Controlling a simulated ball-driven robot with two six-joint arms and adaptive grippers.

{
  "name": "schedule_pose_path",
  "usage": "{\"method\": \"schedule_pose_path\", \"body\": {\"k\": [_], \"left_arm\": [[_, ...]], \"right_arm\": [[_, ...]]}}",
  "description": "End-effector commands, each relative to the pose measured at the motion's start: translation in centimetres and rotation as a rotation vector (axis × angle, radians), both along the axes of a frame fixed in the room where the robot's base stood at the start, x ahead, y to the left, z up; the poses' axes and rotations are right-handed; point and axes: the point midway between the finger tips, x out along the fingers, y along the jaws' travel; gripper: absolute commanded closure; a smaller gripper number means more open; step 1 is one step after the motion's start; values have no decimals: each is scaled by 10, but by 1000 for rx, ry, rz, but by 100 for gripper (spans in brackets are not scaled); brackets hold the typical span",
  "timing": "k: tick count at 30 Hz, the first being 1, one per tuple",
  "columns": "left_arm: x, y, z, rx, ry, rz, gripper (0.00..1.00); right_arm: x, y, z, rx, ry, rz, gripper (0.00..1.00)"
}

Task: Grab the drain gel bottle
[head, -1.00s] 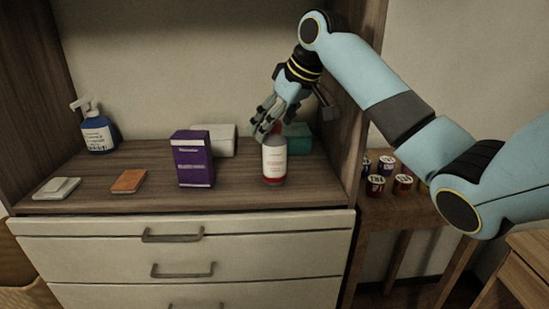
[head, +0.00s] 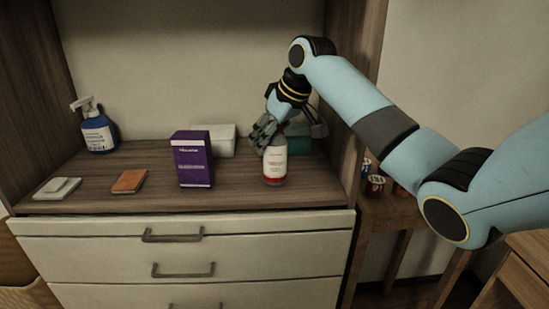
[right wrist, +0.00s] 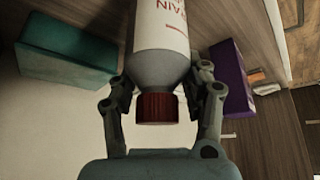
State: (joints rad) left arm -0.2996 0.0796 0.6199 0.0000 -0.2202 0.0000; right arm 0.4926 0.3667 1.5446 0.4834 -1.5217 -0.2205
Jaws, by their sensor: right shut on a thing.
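The drain gel bottle (head: 275,163) is white and grey with red print and a dark red cap. It stands upright on the wooden cabinet top, right of the purple box. My right gripper (head: 268,140) comes down on it from above and is shut on its upper part. In the right wrist view the bottle (right wrist: 161,50) lies between the two fingers (right wrist: 160,92), its red cap toward the palm and part of the word "DRAIN" readable. My left gripper is not in view.
A purple box (head: 193,160) stands left of the bottle, with a white box (head: 222,140) behind it. A teal box (head: 299,139) is behind the bottle. Cups (head: 375,184) sit lower right.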

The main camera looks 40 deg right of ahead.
Motion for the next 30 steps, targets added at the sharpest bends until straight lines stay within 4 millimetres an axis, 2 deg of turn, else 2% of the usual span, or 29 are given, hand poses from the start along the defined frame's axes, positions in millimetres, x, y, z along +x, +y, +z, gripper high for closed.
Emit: {"method": "schedule_pose_path", "body": {"k": [1,3,10,11,14,24,27,30], "left_arm": [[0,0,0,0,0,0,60],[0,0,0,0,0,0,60],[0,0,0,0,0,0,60],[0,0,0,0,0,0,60],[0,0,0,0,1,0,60],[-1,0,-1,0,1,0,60],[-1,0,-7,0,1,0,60],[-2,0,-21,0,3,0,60]], "right_arm": [[0,0,0,0,1,0,84],[0,0,0,0,1,0,92],[0,0,2,-1,-1,0,93],[0,0,4,-1,-1,0,99],[1,-1,17,-1,-5,0,100],[1,0,85,0,-4,0,100],[1,0,89,0,-2,0,100],[0,0,78,0,2,-1,100]]}}
